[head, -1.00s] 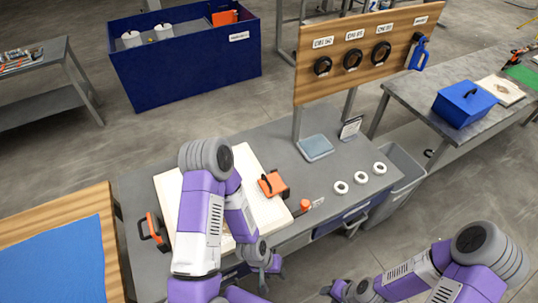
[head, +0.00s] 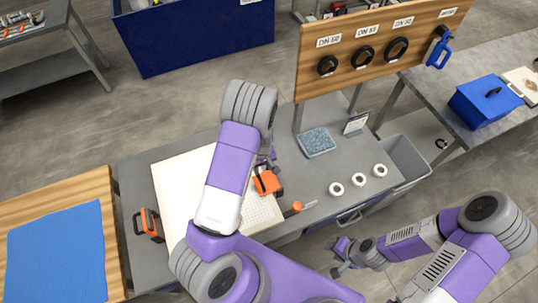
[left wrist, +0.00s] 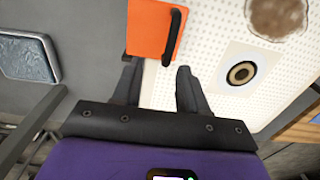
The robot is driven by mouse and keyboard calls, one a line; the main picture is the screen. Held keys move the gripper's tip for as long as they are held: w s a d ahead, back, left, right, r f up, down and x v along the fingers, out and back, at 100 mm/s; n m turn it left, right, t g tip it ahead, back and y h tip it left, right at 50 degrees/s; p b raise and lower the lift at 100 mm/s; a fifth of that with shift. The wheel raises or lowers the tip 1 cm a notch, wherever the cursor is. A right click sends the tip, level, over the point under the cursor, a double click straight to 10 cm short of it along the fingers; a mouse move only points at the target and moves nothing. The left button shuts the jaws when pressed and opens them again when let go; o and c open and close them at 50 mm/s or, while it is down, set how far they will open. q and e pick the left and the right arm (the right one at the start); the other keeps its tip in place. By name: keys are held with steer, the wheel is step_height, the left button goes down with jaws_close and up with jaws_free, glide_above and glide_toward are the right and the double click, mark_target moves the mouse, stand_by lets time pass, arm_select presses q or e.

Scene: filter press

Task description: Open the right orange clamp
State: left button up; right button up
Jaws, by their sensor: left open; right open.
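The right orange clamp (head: 267,183) sits on the right edge of the pale plate (head: 173,178). In the left wrist view the clamp (left wrist: 148,28) shows its orange face and black bar handle (left wrist: 174,36). My left gripper (head: 268,157) is mostly hidden by its own arm in the head view, at the clamp's far side. In the left wrist view my left gripper (left wrist: 158,80) is open and empty, its fingertips just short of the clamp and handle. The left orange clamp (head: 148,225) is on the plate's left edge. My right gripper (head: 341,257) is open and empty beyond the bench front.
On the grey bench (head: 300,183) are an orange-ended tool (head: 294,208), several white rings (head: 336,188) and a blue-grey pad (head: 317,142). A wooden board (head: 380,50) with black rings stands behind. A grey bin (head: 408,160) is at the right.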

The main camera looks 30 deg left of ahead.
mark_target(260, 180)
arm_select(q)
steer(key=s, duration=0.2)
steer(key=shift+s+b, duration=0.3)
steer(key=shift+b, duration=0.05)
steer(key=f+b, duration=0.1)
steer(key=w+f+b, duration=0.1)
steer(key=f, duration=0.1)
steer(key=shift+f, duration=0.15)
step_height(260, 180, down, 5)
steer(key=b, duration=0.4)
steer(key=shift+s, duration=0.1)
arm_select(e)
step_height(260, 180, down, 7)
steer(key=s, duration=0.2)
arm_select(q)
steer(key=shift+s, duration=0.1)
arm_select(e)
steer(key=shift+r, duration=0.1)
